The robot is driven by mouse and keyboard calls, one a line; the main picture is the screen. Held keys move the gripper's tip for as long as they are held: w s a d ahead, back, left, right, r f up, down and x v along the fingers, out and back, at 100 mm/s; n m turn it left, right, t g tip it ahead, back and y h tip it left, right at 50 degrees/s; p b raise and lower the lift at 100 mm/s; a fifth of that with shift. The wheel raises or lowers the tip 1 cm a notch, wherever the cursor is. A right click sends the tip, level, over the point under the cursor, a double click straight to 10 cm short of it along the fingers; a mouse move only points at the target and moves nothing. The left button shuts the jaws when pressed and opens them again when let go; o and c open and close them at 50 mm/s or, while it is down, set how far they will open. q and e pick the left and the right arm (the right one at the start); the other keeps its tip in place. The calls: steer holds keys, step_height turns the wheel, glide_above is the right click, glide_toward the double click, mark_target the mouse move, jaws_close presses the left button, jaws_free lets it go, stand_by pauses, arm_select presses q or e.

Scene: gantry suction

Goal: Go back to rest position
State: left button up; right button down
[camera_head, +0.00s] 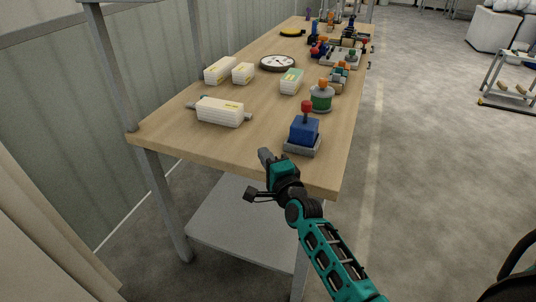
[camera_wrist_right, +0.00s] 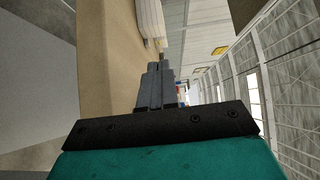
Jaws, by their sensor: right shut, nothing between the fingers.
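My right gripper (camera_head: 264,156) is at the front edge of the wooden workbench (camera_head: 165,129), low and near the bench top. Its teal and black arm comes in from the bottom right. In the right wrist view the two grey fingers (camera_wrist_right: 155,88) are together, with nothing between them. The bench edge lies beside the fingers in that view. My left gripper is in neither view.
A blue block with a red knob (camera_head: 304,131) stands on the bench close to the gripper. White boxes (camera_head: 221,112), a round gauge (camera_head: 278,63) and a green-banded cylinder (camera_head: 321,99) stand farther back. A grey lower shelf (camera_head: 235,225) sits under the bench. Open floor (camera_head: 430,170) lies to the right.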

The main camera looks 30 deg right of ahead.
steer(key=s+a+f+n+g+y, duration=0.1)
steer(key=s+a+f+n+g, duration=0.1)
steer(key=s+n, duration=0.5)
steer(key=s+a+f+n+g+y, duration=0.1)
steer(key=s+a+f+n+g, duration=0.1)
steer(key=s+a+f+n, duration=0.2)
steer(key=s+a+f+n+g+y, duration=0.1)
steer(key=s+a+f+n+g, duration=0.2)
steer(key=s+f+n, duration=0.5)
steer(key=s+n, duration=0.2)
steer(key=s, duration=0.4)
steer(key=shift+s+p, duration=0.3)
steer(key=shift+s, duration=0.05)
steer(key=shift+f, duration=0.1)
